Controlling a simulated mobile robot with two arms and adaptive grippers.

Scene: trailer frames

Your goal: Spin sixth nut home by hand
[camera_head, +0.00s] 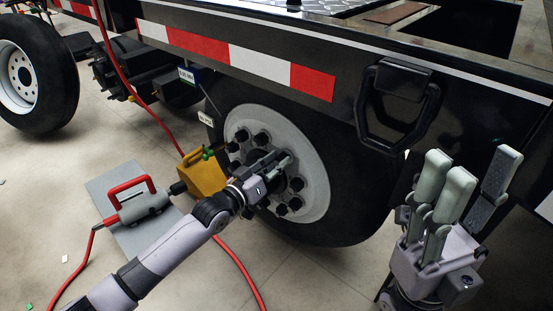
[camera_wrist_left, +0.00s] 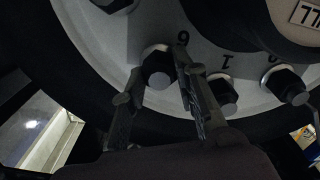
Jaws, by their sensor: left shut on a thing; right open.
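The wheel (camera_head: 318,160) has a pale hub disc with a ring of dark nuts, under the trailer's side. In the left wrist view, the sixth nut (camera_wrist_left: 158,70) sits on its stud beside an upside-down printed 6. My left gripper (camera_head: 272,172) reaches to the hub in the head view and hides part of the ring. In the left wrist view its two fingers (camera_wrist_left: 158,82) are closed on both sides of the sixth nut. Whether the nut touches the disc is not clear. My right gripper (camera_head: 478,170) is open and empty, fingers up, right of the wheel.
A grey power tool with a red handle (camera_head: 143,207) lies on a grey mat (camera_head: 112,180) left of my left arm. A yellow block (camera_head: 205,180) stands beside the wheel. A red hose (camera_head: 238,262) crosses the floor. A black handle (camera_head: 395,105) hangs on the trailer side.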

